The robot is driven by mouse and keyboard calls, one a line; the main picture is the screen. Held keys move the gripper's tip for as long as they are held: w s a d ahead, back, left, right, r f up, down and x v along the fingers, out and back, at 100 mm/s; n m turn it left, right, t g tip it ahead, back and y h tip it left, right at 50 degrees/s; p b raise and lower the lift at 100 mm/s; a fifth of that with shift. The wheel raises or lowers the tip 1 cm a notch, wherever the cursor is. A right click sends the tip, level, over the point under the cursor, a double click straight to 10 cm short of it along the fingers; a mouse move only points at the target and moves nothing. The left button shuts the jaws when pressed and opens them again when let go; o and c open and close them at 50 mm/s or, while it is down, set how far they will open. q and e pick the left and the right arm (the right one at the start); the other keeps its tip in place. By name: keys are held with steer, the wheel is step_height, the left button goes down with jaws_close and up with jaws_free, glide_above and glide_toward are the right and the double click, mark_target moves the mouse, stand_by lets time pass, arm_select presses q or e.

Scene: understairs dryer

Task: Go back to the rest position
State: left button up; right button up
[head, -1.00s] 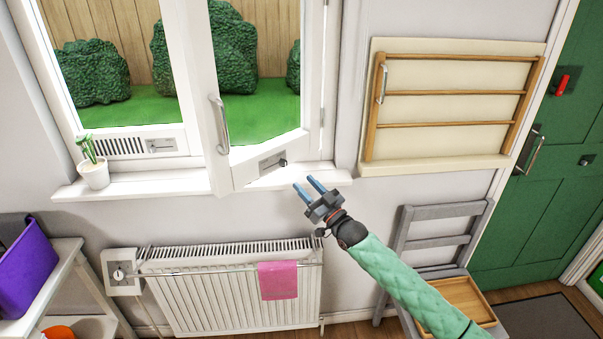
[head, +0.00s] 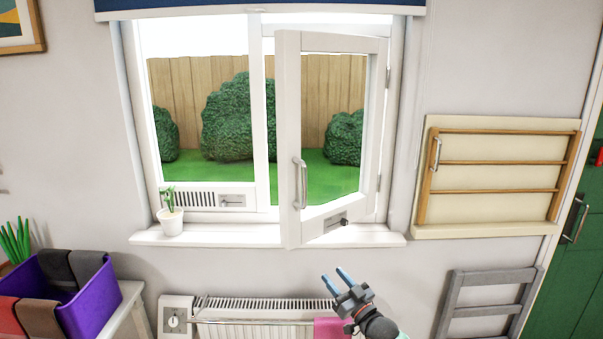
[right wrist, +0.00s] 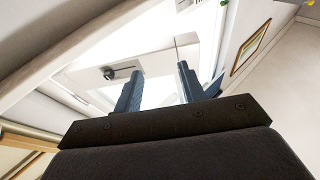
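My right gripper (head: 341,279) is open and empty in the head view, below the window sill and in front of the radiator's top right. Its two blue fingers stand apart in the right wrist view (right wrist: 160,85), with nothing between them. The right window sash (head: 289,150) is swung open into the room, above and left of the gripper. Its handle (head: 300,184) is free, and the gripper is apart from it. My left gripper is not in view.
A potted plant (head: 171,220) stands on the sill (head: 215,237). A purple box (head: 88,305) with dark and red cloths is at lower left. A radiator (head: 250,328) with a pink cloth (head: 332,327) is below. A wall drying rack (head: 497,161) and grey chair (head: 489,280) are at right.

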steer(key=s+d+f+m+g+h, duration=0.1)
steer(key=s+f+g+h, duration=0.15)
steer(key=s+f, duration=0.7)
steer(key=s+d+f+m+g+h, duration=0.1)
steer(key=s+f+g+h, duration=0.15)
steer(key=f, duration=1.45)
steer(key=s+d+f+m+g+h, duration=0.1)
steer(key=s+f+m+g+h, duration=0.15)
steer(key=s+f, duration=0.75)
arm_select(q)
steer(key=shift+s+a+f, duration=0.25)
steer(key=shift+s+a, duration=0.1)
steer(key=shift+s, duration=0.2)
arm_select(e)
steer(key=s+d+f+g+h, duration=0.2)
steer(key=s+f+g, duration=0.2)
steer(key=s+f, duration=0.7)
steer(key=s+d+f+g+h, duration=0.2)
steer(key=s+f, duration=0.9)
steer(key=s, duration=0.9)
steer(key=shift+d+f+g, duration=0.2)
steer(key=shift+d+g, duration=0.25)
steer(key=shift+g, duration=0.9)
